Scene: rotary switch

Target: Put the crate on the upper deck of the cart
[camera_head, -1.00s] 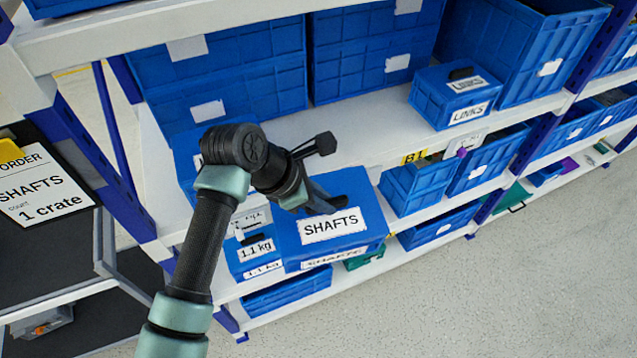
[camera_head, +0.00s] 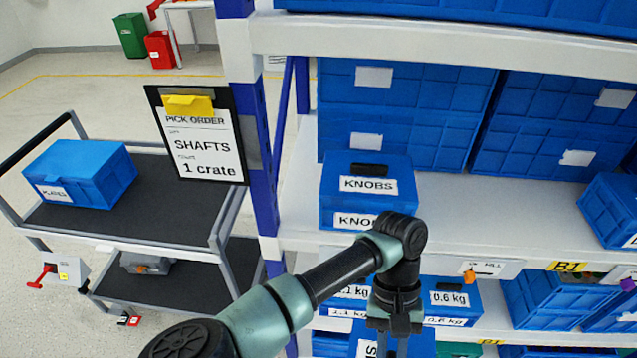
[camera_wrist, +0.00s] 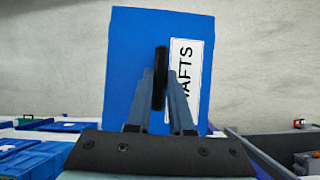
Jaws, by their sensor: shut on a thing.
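My gripper (camera_head: 390,345) is shut on the black handle (camera_wrist: 160,75) of the blue SHAFTS crate (camera_wrist: 135,45). In the head view only a little of this crate (camera_head: 364,347) and its label shows at the bottom edge. The cart stands at the left. Its dark upper deck (camera_head: 165,200) carries a blue crate (camera_head: 85,170) labelled PLATES at its left side. The deck's right part is bare.
A rack post with the pick-order clipboard (camera_head: 200,140) stands between cart and shelves. It reads SHAFTS, 1 crate. A KNOBS crate (camera_head: 345,208) sits on the shelf above my gripper. The 0.6 kg crate (camera_head: 450,302) is close to my gripper. A grey bin (camera_head: 145,263) is on the lower deck.

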